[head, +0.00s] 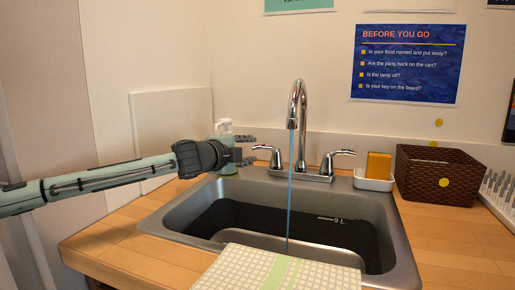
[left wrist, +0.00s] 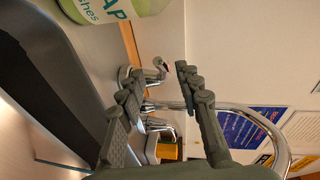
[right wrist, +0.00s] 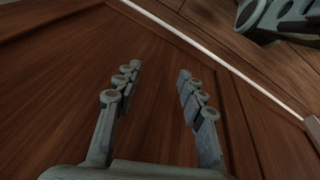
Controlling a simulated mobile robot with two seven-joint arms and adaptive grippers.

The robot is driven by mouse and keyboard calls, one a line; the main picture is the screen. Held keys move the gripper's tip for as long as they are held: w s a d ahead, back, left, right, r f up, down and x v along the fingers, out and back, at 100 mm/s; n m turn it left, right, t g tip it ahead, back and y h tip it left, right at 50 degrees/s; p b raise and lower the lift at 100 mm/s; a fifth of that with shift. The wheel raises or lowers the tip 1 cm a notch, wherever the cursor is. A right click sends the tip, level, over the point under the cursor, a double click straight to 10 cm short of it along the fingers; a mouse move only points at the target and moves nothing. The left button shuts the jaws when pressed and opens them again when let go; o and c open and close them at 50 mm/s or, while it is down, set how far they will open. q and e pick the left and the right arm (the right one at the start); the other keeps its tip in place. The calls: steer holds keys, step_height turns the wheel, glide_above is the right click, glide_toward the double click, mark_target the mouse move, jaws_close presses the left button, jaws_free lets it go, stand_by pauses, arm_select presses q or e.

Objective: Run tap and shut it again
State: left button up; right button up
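The chrome tap (head: 299,100) stands behind the sink with a lever on each side. A thin blue stream of water (head: 290,190) runs from its spout into the sink. The left lever (head: 265,148) points left; the right lever (head: 344,153) points right. My left gripper (head: 252,149) is open just left of the left lever. In the left wrist view the left lever (left wrist: 157,68) shows beyond the gap between its fingers, and I see no grip on it. My right gripper (right wrist: 158,72) is open and empty, in front of brown wood panelling; it is outside the head view.
A green soap bottle (head: 224,128) stands close behind my left gripper. A checked cloth (head: 230,270) lies at the front edge. A sponge (head: 379,165) and wicker basket (head: 437,172) stand to the right.

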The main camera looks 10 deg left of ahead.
mark_target(255, 148)
arm_select(q)
steer(key=x, duration=0.4)
steer(key=shift+w, duration=0.1)
steer(key=shift+w+d+f, duration=0.1)
steer(key=shift+w, duration=0.45)
arm_select(e)
steer(key=shift+s+d+f, duration=0.2)
steer(key=shift+s+f, duration=0.35)
steer(key=shift+s+d+f, duration=0.2)
steer(key=shift+s+f, duration=0.3)
steer(key=shift+f, duration=0.05)
steer(key=shift+w, duration=0.1)
arm_select(q)
jaws_close()
arm_select(e)
steer(key=shift+w+a+r, duration=0.1)
steer(key=shift+w+r, duration=0.05)
steer(key=shift+w, duration=0.15)
steer(key=shift+s+a, duration=0.1)
steer(key=shift+a, duration=0.2)
